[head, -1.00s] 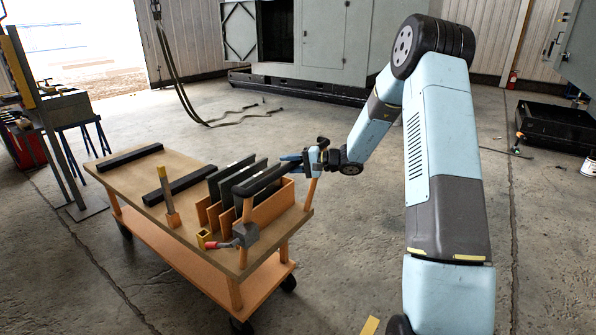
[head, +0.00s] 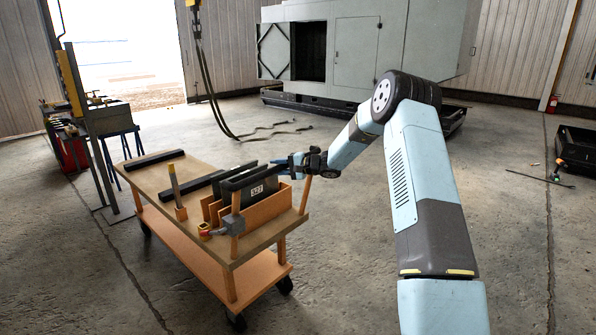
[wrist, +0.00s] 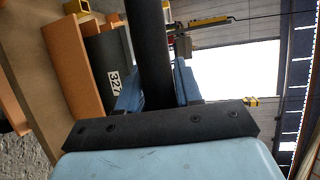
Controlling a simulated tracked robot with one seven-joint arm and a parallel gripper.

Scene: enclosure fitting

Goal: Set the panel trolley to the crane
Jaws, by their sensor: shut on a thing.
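The panel trolley (head: 257,240) has a wooden top, a lower shelf and dark wheels, and stands on the concrete in front of me to the left. Dark panels (head: 258,190) stand upright in its wooden slots, one with a white number label. My gripper (head: 294,163) is shut on the trolley's black handle bar at its right end; in the wrist view the bar (wrist: 148,45) passes between my blue fingers (wrist: 155,88). The crane's yellow hook block (head: 193,4) shows at the top edge, with slings (head: 208,85) hanging to the floor behind the trolley.
A grey-green enclosure (head: 357,45) with an open door stands at the back. A mallet (head: 228,226) and black strips (head: 154,159) lie on the trolley top. A workbench (head: 115,115) is at the left, a black bin (head: 578,150) at the right. Floor between trolley and slings looks clear.

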